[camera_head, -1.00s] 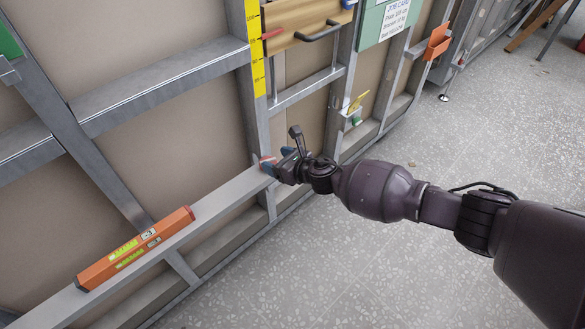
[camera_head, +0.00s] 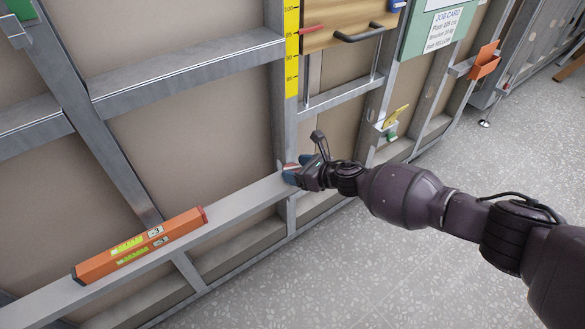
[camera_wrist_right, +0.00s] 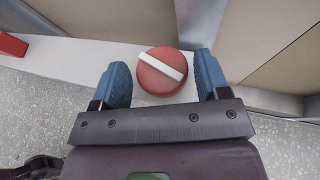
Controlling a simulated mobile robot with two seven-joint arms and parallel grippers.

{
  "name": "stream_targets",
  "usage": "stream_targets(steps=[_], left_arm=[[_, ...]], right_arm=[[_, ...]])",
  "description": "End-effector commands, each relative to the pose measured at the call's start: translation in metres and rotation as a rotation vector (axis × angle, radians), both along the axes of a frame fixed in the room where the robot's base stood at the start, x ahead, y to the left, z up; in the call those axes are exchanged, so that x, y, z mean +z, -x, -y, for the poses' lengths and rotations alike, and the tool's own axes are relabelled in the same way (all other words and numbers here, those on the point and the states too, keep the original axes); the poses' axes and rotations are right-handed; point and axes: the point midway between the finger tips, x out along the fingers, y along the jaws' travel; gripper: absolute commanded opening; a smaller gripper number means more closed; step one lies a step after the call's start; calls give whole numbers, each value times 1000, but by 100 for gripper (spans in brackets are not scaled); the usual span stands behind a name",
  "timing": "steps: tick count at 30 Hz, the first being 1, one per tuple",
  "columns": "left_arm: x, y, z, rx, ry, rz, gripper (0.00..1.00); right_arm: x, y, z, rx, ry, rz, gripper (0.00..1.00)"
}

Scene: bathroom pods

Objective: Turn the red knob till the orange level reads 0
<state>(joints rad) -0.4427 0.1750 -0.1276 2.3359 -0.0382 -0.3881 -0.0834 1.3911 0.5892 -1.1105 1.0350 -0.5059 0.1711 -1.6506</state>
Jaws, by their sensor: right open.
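The orange level (camera_head: 140,246) lies along the grey lower rail in the head view. Its small display seems to read -3, though the digits are tiny. The red knob (camera_wrist_right: 161,71), round with a white bar across its top, sits on the pale rail in the right wrist view. My right gripper (camera_wrist_right: 160,80) is open, with one blue finger on each side of the knob; I see gaps between the fingers and the knob. In the head view the right gripper (camera_head: 290,172) is at the rail's right end by the upright post and mostly hides the knob. My left gripper is out of view.
The grey rail (camera_head: 235,202) runs along the framed wall. A yellow scale (camera_head: 291,50), a wooden board with a black handle (camera_head: 365,33) and a green job card board (camera_head: 437,30) are above. An orange holder (camera_head: 485,62) is farther right.

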Motion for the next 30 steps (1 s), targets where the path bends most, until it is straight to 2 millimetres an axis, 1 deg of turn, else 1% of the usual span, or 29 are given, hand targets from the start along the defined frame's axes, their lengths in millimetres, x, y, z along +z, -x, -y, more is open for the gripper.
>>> stream_targets(steps=[1, 2, 7, 16, 17, 21, 23, 30], left_arm=[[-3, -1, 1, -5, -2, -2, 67], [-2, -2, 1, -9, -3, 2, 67], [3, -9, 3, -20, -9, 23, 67], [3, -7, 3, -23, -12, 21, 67], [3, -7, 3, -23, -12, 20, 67], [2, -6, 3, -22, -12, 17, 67], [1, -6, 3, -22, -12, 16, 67], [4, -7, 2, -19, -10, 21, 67]], right_arm=[[-8, -2, -5, 1, 0, -6, 69], [-8, -3, -7, 1, 0, -6, 69], [-9, -9, -14, -1, 0, -2, 69], [-6, -11, -15, -1, 0, 2, 69], [-6, -11, -15, -1, 0, 2, 66], [-6, -11, -15, -1, -1, 1, 44], [-7, -11, -15, -1, -1, 1, 35], [-6, -11, -15, -20, 0, 1, 34]])
